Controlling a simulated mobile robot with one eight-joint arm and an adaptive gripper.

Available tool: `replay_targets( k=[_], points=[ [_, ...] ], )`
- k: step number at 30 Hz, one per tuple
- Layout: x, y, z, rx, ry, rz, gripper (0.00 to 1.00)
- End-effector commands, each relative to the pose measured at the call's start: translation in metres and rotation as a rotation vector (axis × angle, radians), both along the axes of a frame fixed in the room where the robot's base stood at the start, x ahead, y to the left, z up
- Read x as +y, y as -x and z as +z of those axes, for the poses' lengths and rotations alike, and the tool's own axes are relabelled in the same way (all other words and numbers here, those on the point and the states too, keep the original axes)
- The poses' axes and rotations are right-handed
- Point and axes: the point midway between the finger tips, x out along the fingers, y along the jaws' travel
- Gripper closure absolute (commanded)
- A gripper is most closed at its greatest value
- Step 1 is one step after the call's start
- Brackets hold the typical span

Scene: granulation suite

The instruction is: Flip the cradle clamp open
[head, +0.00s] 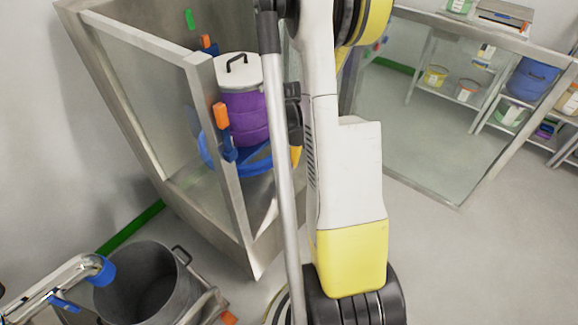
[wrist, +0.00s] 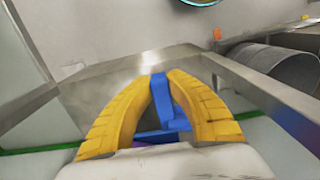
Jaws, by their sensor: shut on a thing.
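The cradle is a blue ring (head: 262,168) around a purple drum (head: 245,118) with a pale lid and black handle. A blue clamp lever with an orange tip (head: 221,116) stands upright at its left front. Another orange-tipped lever (head: 209,43) shows behind. In the wrist view my gripper (wrist: 162,78) has its yellow fingers closed on a blue clamp part (wrist: 160,100), which runs down between them. A blue and purple strip shows below it. In the head view my arm hides most of the gripper and the cradle's right side.
A metal-framed enclosure with clear panels (head: 150,95) surrounds the cradle, and its post (head: 228,160) stands close in front. A grey pot (head: 150,285) with a pipe beside it is at lower left. Shelves with tubs (head: 465,90) stand at right. The floor at right is clear.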

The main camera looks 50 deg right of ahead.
Motion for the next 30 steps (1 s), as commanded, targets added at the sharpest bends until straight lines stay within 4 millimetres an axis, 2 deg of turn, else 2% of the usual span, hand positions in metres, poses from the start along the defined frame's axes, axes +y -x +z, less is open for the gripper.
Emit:
replay_targets(
  k=[4,5,6,7,15,19,30],
  points=[
    [0.005,-0.001,0.000,-0.002,-0.010,0.005,1.00],
    [0.005,-0.001,0.000,-0.001,-0.011,0.005,0.74],
    [0.005,-0.001,0.000,-0.001,-0.011,0.005,0.62],
    [0.005,-0.001,0.000,-0.001,-0.010,0.005,0.60],
    [0.003,0.000,0.000,-0.001,-0.006,0.004,0.60],
    [0.002,0.000,0.010,-0.001,-0.006,0.004,0.60],
    [0.001,-0.002,0.088,-0.001,-0.007,0.005,0.60]
  ],
)
